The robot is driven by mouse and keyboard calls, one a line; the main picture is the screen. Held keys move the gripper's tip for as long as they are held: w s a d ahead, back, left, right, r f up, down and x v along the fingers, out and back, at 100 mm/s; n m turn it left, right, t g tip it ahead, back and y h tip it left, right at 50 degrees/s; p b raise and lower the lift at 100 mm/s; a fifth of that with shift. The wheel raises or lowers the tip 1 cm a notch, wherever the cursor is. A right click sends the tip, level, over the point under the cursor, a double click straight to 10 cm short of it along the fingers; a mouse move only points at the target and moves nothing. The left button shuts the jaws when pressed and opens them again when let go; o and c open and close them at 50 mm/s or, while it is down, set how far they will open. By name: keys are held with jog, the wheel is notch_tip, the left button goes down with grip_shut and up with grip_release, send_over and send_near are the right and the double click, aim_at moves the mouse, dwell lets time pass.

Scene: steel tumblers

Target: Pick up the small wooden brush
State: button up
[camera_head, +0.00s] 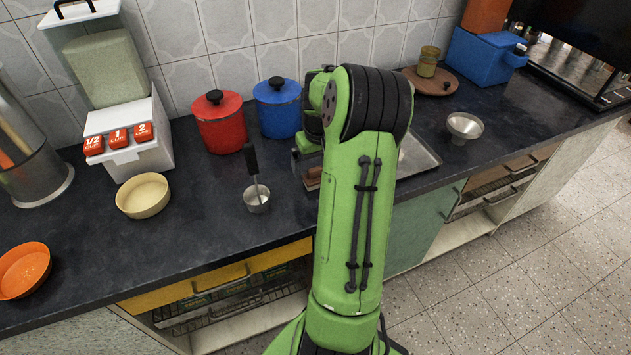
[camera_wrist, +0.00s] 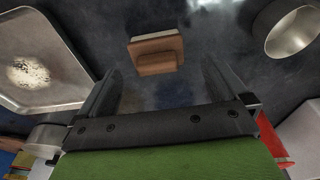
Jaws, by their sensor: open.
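The small wooden brush (camera_wrist: 156,54) lies on the dark counter in the wrist view, a reddish-brown block with a paler strip along one side. In the head view only a bit of its brown edge (camera_head: 312,184) shows beside my arm. My gripper (camera_wrist: 160,78) is open and empty. In the wrist view its two dark fingers point toward the brush, one to each side of it in the picture, with the brush beyond the tips. In the head view my green arm hides much of the gripper (camera_head: 308,160).
A metal tray (camera_wrist: 25,95) lies left of the brush in the wrist view. A blue pot (camera_head: 278,110) and a red pot (camera_head: 220,125) stand behind.

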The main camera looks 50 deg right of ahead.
aim_at(317, 168)
jog(key=f, duration=0.1)
jog(key=f+b, duration=0.1)
jog(key=f, duration=0.1)
jog(key=f+b, duration=0.1)
jog(key=f, duration=0.1)
jog(key=shift+w+d+f, duration=0.1)
jog(key=shift+w+d, duration=0.15)
jog(key=shift+d, duration=0.1)
jog(key=shift+c, duration=0.2)
jog(key=c, duration=1)
jog(key=shift+o, duration=0.2)
notch_tip(317, 168, up, 10)
jog(key=p, duration=0.3)
jog(key=shift+f+p, duration=0.1)
jog(key=shift+p, duration=0.25)
jog(key=shift+r, duration=0.3)
jog(key=shift+c, duration=0.6)
jog(key=o, duration=0.6)
jog(key=c, duration=0.5)
